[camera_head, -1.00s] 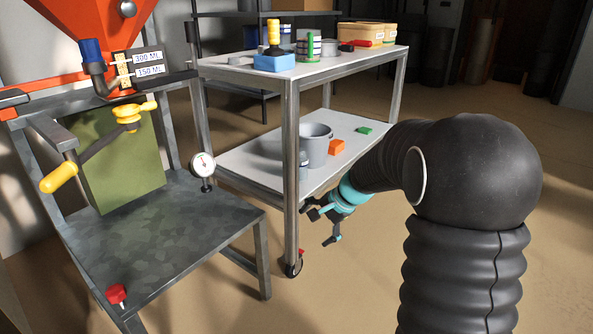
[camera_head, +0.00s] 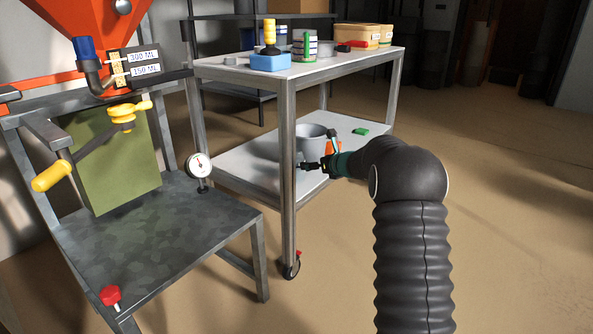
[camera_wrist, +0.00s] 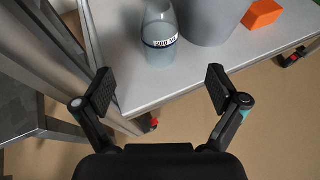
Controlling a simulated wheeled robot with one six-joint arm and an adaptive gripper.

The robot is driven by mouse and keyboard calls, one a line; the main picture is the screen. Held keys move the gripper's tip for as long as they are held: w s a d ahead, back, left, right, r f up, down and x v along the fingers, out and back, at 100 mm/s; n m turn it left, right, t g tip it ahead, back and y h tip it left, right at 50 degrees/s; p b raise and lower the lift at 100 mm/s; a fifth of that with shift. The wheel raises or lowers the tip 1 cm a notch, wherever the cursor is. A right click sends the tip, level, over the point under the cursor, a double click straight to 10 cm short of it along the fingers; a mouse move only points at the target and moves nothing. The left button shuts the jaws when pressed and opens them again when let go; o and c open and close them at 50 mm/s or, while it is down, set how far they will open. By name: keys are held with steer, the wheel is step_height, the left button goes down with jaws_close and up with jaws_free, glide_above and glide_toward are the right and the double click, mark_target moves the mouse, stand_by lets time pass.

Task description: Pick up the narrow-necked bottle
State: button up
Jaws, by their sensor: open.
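A grey-blue bottle (camera_wrist: 160,31) with a white band marked 200 ML stands on the cart's lower shelf in the wrist view. Its sides narrow toward the top edge of the picture. In the head view I cannot make it out behind the cart leg and my gripper. My gripper (camera_wrist: 160,88) is open and empty, its two fingers spread wide short of the bottle and apart from it. In the head view my gripper (camera_head: 318,152) is beside the cart's front leg, at the lower shelf.
A grey bucket (camera_wrist: 208,20) stands right beside the bottle, with an orange block (camera_wrist: 262,13) beyond. The cart leg (camera_head: 289,190) is close to my gripper. A green block (camera_head: 360,132) lies on the shelf. Open floor (camera_head: 500,200) is to the right.

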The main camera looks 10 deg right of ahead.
mark_target(298, 162)
steer(key=p+x, duration=0.1)
steer(key=x, duration=0.7)
steer(key=shift+a+f, duration=0.15)
steer(key=shift+p+x, duration=0.45)
steer(key=shift+x, duration=2.15)
steer(key=shift+f, duration=0.1)
steer(key=shift+s, duration=0.1)
steer(key=c, duration=1.3)
